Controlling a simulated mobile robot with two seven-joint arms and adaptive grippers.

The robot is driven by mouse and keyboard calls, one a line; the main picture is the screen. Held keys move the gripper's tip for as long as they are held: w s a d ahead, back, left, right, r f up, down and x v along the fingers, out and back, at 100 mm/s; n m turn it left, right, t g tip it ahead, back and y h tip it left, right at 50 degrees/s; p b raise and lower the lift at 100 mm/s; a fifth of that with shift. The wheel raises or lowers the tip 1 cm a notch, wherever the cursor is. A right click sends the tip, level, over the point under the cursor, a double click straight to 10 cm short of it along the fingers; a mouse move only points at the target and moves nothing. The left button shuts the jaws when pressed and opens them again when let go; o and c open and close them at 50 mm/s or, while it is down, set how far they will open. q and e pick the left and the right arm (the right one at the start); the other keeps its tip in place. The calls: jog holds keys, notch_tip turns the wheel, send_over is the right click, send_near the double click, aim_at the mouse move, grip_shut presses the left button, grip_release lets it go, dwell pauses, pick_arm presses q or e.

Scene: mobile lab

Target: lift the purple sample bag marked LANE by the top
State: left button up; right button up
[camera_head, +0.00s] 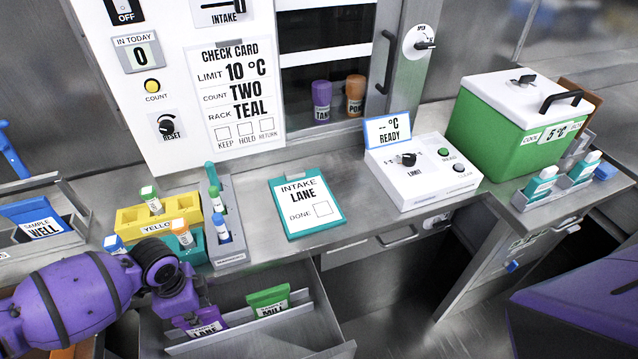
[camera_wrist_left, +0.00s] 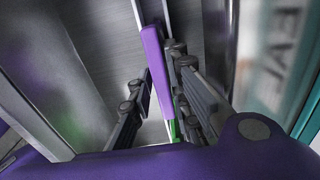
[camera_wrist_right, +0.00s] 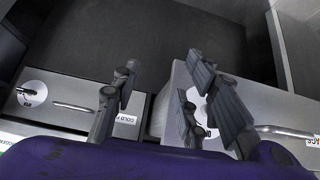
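The purple sample bag marked LANE (camera_head: 207,328) stands in the open drawer, its upper part partly hidden by my left gripper (camera_head: 188,308). In the left wrist view the bag's top edge (camera_wrist_left: 154,60) runs between the two fingers of my left gripper (camera_wrist_left: 157,82). The fingers are apart, with a clear gap on the left side and the right finger close beside the bag. I cannot tell whether it touches. My right gripper (camera_wrist_right: 160,85) is open and empty in the right wrist view, with drawer fronts behind it.
A green bag marked MILL (camera_head: 268,297) stands beside the purple one in the drawer (camera_head: 320,330). On the counter above are tube racks (camera_head: 133,222), the INTAKE LANE clipboard (camera_head: 305,203), a white READY device (camera_head: 425,170) and a green cooler box (camera_head: 490,125).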

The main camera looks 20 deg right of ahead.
pick_arm(q)
jog(key=shift+f, duration=0.5)
jog(key=shift+f, duration=0.25)
dwell(0.3)
grip_shut()
